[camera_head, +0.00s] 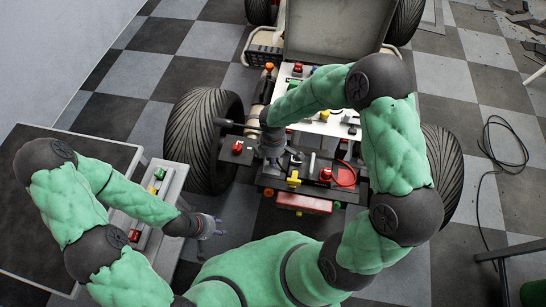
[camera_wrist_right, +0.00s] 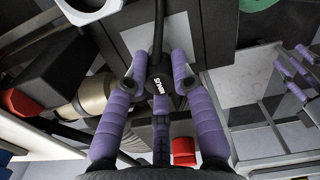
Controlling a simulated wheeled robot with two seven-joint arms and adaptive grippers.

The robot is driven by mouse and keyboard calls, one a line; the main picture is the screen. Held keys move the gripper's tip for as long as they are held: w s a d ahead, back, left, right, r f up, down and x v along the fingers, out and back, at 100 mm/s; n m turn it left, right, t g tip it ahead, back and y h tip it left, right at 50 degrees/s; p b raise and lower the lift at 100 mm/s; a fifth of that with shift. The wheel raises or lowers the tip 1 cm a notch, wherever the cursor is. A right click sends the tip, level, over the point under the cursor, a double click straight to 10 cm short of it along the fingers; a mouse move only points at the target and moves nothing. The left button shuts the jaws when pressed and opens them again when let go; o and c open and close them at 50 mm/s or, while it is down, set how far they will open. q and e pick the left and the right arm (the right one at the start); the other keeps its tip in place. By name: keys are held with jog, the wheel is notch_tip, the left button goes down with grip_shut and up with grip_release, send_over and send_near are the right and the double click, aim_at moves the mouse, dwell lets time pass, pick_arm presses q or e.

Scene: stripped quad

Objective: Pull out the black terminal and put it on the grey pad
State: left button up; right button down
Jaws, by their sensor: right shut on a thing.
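The black terminal (camera_wrist_right: 158,84) is a round black cap with white lettering in the right wrist view. A black cable (camera_wrist_right: 158,30) runs from it. My right gripper (camera_wrist_right: 158,72) has its purple padded fingers shut on the terminal. In the head view my right gripper (camera_head: 271,150) is over the quad's front deck and hides the terminal. Whether the terminal is still seated cannot be told. My left gripper (camera_head: 212,227) is open and empty, low beside the left bench, apart from the quad. I cannot pick out the grey pad with certainty.
The stripped quad has large tyres (camera_head: 201,140) on both sides. A black-topped bench (camera_head: 100,150) stands left, with a grey unit holding coloured parts (camera_head: 160,173). A loose cable (camera_head: 490,150) lies right.

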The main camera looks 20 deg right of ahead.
jog(key=shift+f+b, duration=0.35)
jog(key=shift+f, duration=0.2)
jog(key=c, duration=1)
grip_release()
jog(key=shift+o, duration=0.2)
jog(key=shift+r, duration=0.15)
notch_tip(320, 180, up, 12)
